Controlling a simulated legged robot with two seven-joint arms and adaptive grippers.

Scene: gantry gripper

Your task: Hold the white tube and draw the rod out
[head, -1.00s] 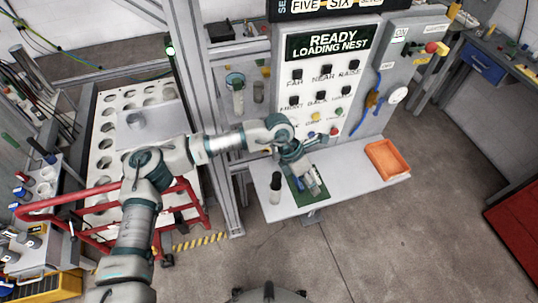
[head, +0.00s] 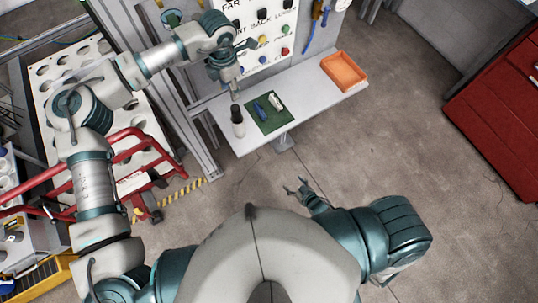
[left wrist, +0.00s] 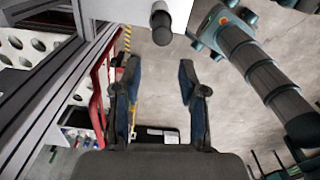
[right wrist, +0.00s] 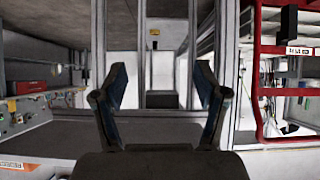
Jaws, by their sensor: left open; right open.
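A white tube (head: 238,129) with a black upper part (head: 236,112) stands upright near the left end of the grey shelf. In the left wrist view its black end (left wrist: 161,20) and pale body (left wrist: 172,8) show at the top edge, beyond the fingers. My left gripper (head: 236,96) is open and empty, pointing down just behind the tube's black top; I cannot tell if they touch. Its spread fingers show in the left wrist view (left wrist: 158,80). My right gripper (head: 300,187) is open and empty, low in front of the shelf. Its fingers show apart in the right wrist view (right wrist: 160,78).
A green mat (head: 268,125) with a blue piece (head: 261,111) and a white piece (head: 276,102) lies right of the tube. An orange tray (head: 344,71) sits at the shelf's right end. The button panel rises behind. A red rail (head: 130,140) stands left. Bare shelf lies between mat and tray.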

